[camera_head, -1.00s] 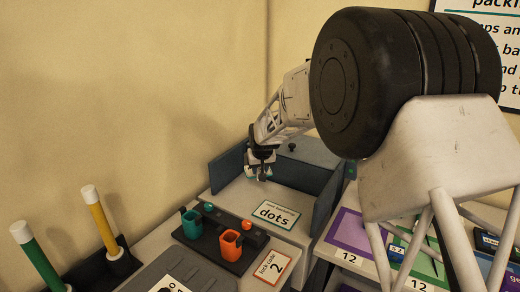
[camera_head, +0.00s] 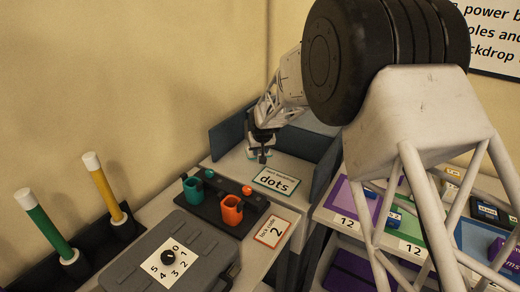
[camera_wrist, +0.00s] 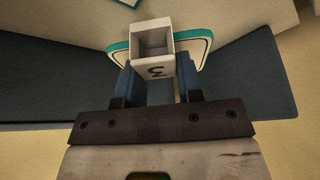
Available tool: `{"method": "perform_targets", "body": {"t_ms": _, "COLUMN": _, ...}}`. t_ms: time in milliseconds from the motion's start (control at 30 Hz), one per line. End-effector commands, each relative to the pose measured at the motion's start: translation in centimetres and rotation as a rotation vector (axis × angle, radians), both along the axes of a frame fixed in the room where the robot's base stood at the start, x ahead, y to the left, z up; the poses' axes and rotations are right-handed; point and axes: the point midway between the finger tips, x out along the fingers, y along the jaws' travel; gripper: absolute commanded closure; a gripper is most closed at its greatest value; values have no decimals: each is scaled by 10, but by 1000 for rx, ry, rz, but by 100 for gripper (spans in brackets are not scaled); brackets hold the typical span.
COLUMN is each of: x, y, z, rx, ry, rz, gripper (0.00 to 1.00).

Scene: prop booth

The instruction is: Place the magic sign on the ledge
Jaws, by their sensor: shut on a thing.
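My gripper (camera_head: 262,155) is over the light surface between dark blue walls. In the wrist view its two blue fingers (camera_wrist: 158,85) are shut on a white, hollow-topped block (camera_wrist: 155,62) with a dark mark like a 3. A white panel with a teal rim (camera_wrist: 196,45) sits behind the block and looks joined to it; this seems to be the magic sign. Its face is hidden. In the head view only small pale and teal bits show by the fingertips. The light surface (camera_head: 232,168), perhaps the ledge, lies below; I cannot tell whether the sign touches it.
Blue walls (camera_head: 228,134) stand behind and at right.

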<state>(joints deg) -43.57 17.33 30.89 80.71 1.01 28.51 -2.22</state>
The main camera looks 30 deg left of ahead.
Motion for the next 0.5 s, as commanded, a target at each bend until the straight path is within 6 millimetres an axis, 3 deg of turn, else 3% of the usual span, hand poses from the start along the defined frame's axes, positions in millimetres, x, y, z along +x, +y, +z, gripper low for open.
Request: {"method": "perform_targets", "body": {"t_ms": 500, "x": 0, "y": 0, "z": -35, "rx": -1, "ry": 1, "rz": 0, "gripper": 93}}
